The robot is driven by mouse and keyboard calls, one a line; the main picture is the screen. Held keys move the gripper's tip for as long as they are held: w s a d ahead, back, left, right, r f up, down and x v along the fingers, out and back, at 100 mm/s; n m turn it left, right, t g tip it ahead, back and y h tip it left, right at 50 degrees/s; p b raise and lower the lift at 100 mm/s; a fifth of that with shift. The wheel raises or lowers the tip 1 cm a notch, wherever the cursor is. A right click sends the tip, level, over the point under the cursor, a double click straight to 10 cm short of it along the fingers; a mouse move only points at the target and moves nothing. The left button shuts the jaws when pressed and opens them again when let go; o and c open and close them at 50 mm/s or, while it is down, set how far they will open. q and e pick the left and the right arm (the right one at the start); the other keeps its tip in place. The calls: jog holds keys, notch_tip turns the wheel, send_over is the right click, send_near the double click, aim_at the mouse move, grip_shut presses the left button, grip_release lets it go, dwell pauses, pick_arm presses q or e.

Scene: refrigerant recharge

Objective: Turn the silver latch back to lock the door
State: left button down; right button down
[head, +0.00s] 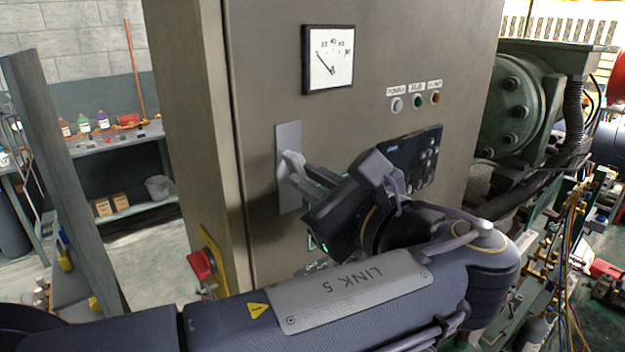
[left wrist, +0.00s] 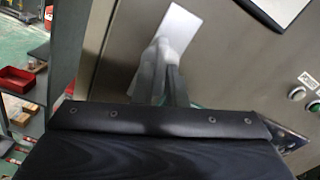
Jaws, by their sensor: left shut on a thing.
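The silver latch (head: 291,163) sits on a pale upright plate (head: 288,135) on the grey cabinet door (head: 270,80). My left gripper (head: 303,178) is at the latch and shut on its handle, with my forearm reaching across the front of the cabinet. In the left wrist view the latch (left wrist: 158,62) stands out from its plate (left wrist: 185,30), and the gripper body hides its lower end. The door looks flush with the cabinet frame. My right gripper is not in view.
A gauge (head: 328,58) is above the latch, and several indicator lights (head: 418,102) are to its right. A dark control panel (head: 415,158) is partly behind my wrist. A red switch (head: 202,265) on yellow is at the cabinet's left side. Machinery and hoses (head: 575,230) crowd the right.

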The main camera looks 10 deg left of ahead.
pick_arm(q)
jog(key=m, duration=0.3)
jog(key=shift+m, duration=0.3)
jog(key=c, duration=1.5)
grip_release()
jog(key=shift+c, duration=0.2)
jog(key=v, duration=0.9)
